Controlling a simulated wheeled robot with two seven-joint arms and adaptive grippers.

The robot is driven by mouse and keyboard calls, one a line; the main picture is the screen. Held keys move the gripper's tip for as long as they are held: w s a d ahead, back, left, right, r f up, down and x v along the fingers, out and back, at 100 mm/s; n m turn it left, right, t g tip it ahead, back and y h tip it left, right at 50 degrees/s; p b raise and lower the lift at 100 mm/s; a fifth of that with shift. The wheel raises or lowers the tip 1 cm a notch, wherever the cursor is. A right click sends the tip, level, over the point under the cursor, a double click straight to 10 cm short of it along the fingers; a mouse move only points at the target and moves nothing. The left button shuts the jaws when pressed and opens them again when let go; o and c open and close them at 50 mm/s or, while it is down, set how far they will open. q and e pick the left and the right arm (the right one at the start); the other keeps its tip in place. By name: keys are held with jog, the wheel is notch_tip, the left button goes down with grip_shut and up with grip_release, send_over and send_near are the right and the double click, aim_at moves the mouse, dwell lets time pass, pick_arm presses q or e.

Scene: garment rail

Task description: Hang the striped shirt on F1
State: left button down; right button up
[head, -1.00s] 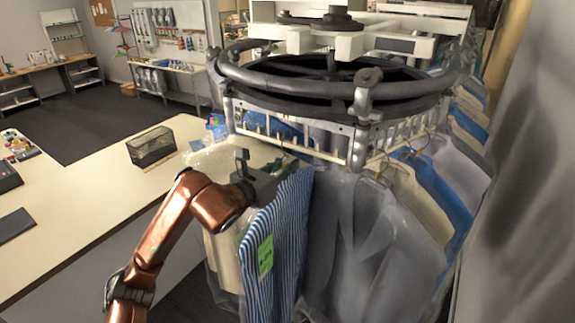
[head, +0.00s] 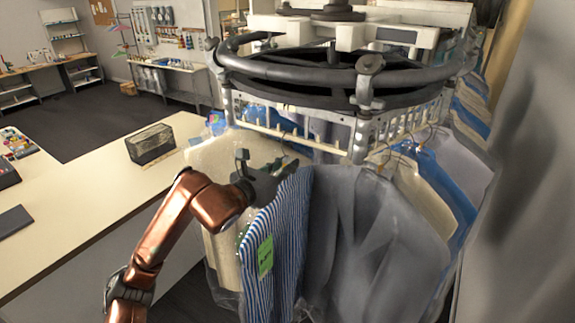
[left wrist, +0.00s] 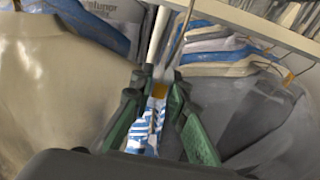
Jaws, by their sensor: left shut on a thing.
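The blue-and-white striped shirt (head: 284,230) hangs at the front of the round rail, with a green tag (head: 265,257) on its side. My left gripper (head: 277,172) is at the top of the shirt, just below the rail's slotted rim. In the left wrist view its green fingers (left wrist: 157,118) are shut around the hanger neck (left wrist: 158,90), with striped cloth (left wrist: 146,128) between and below them. The hanger hook (left wrist: 180,32) rises beside a pale peg. I cannot tell whether the hook rests on the rail. The slot label F1 is not readable. My right gripper is not in view.
The rail (head: 300,72) carries several bagged garments, with a grey one (head: 365,240) right of the shirt and a cream one (head: 215,165) left of it. A counter (head: 90,215) with a black wire basket (head: 151,144) stands at left.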

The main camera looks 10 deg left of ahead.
pick_arm(q)
jog(key=c, duration=1.8)
grip_release()
jog(key=v, duration=1.2)
jog(key=shift+o, duration=1.1)
jog(key=shift+s, duration=0.15)
